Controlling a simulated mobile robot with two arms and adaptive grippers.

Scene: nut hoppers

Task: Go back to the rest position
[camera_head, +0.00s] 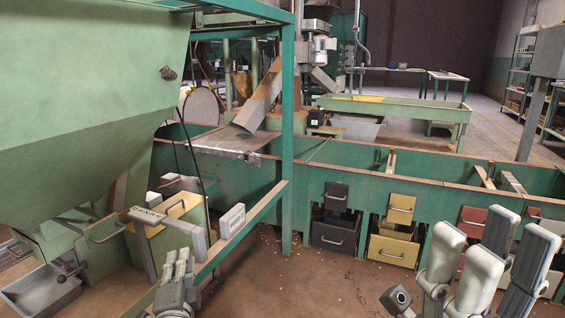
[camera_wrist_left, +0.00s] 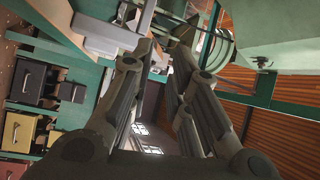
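My left gripper (camera_head: 180,262) is low and left of centre in the head view, raised in front of the green rail. In the left wrist view its two dark fingers (camera_wrist_left: 166,45) stand a little apart, with nothing held between them.
A large green hopper (camera_head: 85,85) fills the left. A green post (camera_head: 287,130) and sloping rail (camera_head: 245,228) stand close to my left gripper. Black drawers (camera_head: 334,236) and yellow drawers (camera_head: 393,250) line the green bench. Brown floor (camera_head: 290,292) is clear between my arms.

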